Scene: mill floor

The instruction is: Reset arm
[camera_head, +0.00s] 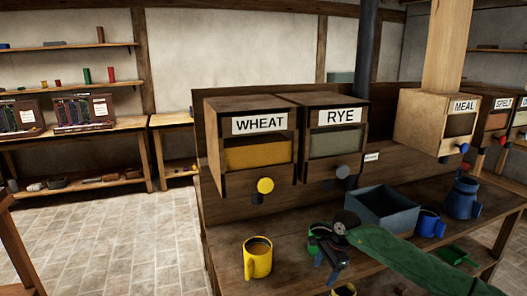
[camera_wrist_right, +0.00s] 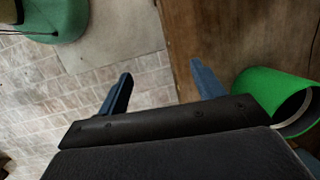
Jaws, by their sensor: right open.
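My right arm, with a green sleeve-like link, reaches in from the right in the head view. My right gripper (camera_head: 326,272) is open and empty over the front part of the wooden bench. Its two blue fingers stand apart in the right wrist view (camera_wrist_right: 162,88), with only floor and bench edge seen between them. A green mug (camera_head: 314,247) stands just behind the gripper, partly hidden by it. A green mug also shows close to the right finger in the right wrist view (camera_wrist_right: 262,88), apart from it. My left gripper is not in view.
A yellow mug (camera_head: 257,259) stands left of the gripper. Behind are the wheat bin (camera_head: 237,183), the rye bin (camera_head: 314,178) and an open grey-blue box (camera_head: 382,213). A blue mug (camera_head: 427,224) and jug (camera_head: 462,200) stand farther right. Tiled floor (camera_head: 110,240) is clear at left.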

